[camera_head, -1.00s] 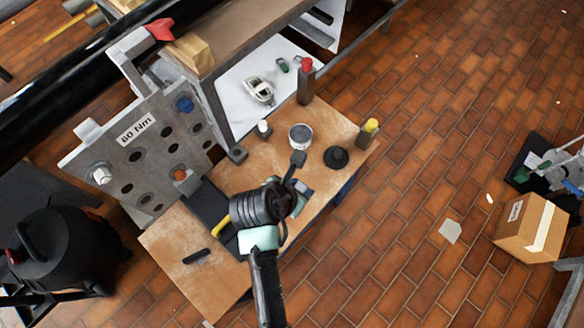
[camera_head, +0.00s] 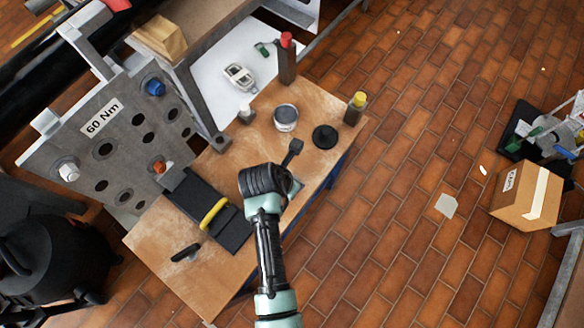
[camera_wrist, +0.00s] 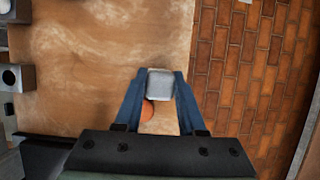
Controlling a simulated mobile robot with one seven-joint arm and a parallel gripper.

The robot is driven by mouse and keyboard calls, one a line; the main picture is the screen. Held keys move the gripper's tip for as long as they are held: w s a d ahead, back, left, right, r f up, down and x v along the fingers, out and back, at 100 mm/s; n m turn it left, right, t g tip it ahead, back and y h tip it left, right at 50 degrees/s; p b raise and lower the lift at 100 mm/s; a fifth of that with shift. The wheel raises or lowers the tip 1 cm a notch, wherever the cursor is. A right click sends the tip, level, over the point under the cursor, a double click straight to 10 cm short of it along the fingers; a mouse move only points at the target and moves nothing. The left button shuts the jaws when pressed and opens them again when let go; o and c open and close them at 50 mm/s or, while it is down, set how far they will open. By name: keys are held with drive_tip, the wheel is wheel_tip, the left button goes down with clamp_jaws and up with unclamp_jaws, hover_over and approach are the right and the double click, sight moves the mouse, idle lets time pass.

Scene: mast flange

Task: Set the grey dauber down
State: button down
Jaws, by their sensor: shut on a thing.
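The grey dauber (camera_wrist: 160,84) shows in the wrist view as a pale grey block between my blue fingertips. My gripper (camera_wrist: 160,88) is shut on it, over the wooden bench top (camera_wrist: 105,50). I cannot tell whether the dauber touches the bench. In the head view my gripper (camera_head: 297,187) points down at the bench's right part, mostly hidden by my wrist, and the dauber cannot be made out there. An orange round thing (camera_wrist: 148,110) shows partly between my fingers, nearer the palm.
A tin (camera_head: 286,117), a black disc (camera_head: 325,137), a yellow-topped bottle (camera_head: 355,108) and a red-topped bottle (camera_head: 287,58) stand at the bench's far end. A black tray (camera_head: 190,195) with a yellow handle (camera_head: 213,213) lies left of my wrist.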

drive_tip(key=shift+f, duration=0.2)
drive_tip(key=c, duration=0.5)
unclamp_jaws()
drive_tip(key=p+v, duration=0.2)
drive_tip(key=v, duration=1)
drive_tip(key=w+r+m+t+y, duration=0.1)
drive_tip(key=w+r+m+t, duration=0.4)
drive_tip(key=r, duration=0.6)
drive_tip(key=w+r+m+t+y, duration=0.1)
drive_tip(key=w+r+m+t, duration=0.25)
drive_tip(key=w+r, duration=0.55)
drive_tip(key=w+r+m+t+y, duration=0.1)
drive_tip(key=w+r+m+t, duration=0.35)
drive_tip(key=r, duration=0.85)
drive_tip(key=s+d+r+m+t, duration=0.1)
drive_tip(key=s+r+m+t, duration=0.3)
drive_tip(key=r, duration=0.7)
drive_tip(key=s+d+r+m+t, duration=0.1)
drive_tip(key=r+m, duration=0.5)
drive_tip(key=r, duration=0.5)
drive_tip(key=s+d+r+m+t, duration=0.1)
drive_tip(key=s+r+m+t, duration=0.4)
drive_tip(key=s+r, duration=0.4)
wheel_tip(320, 180, up, 4)
drive_tip(key=shift+s+d+f+m+t, duration=0.2)
drive_tip(key=shift+s+d+m+t, duration=0.1)
drive_tip(key=shift+s+m, duration=0.1)
